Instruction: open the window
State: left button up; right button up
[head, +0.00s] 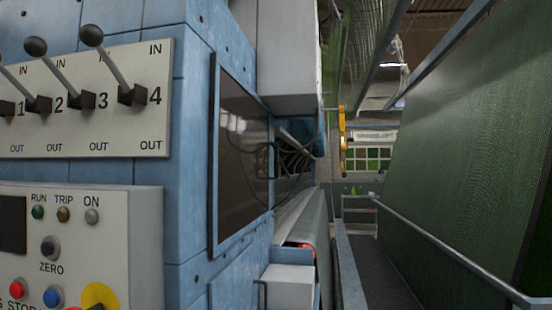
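The window (241,170) is a dark, glossy panel in a dark frame on the side of the blue machine, seen at a steep angle. It looks shut against its frame. A small dark handle (268,160) shows near its far edge. Neither of my grippers is in view.
A lever panel (83,140) and a button box (140,240) stick out on the left. A pale box (285,60) juts out above the window's far side, and another (288,287) stands below. Dark cables hang just beyond. A railing (430,238) borders a walkway (372,275) at right.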

aim_at(242, 137)
jog(key=i+l+z, duration=0.1)
jog(key=i+l, duration=1.05)
jog(key=i, duration=0.2)
jog(key=k+l+z, duration=0.05)
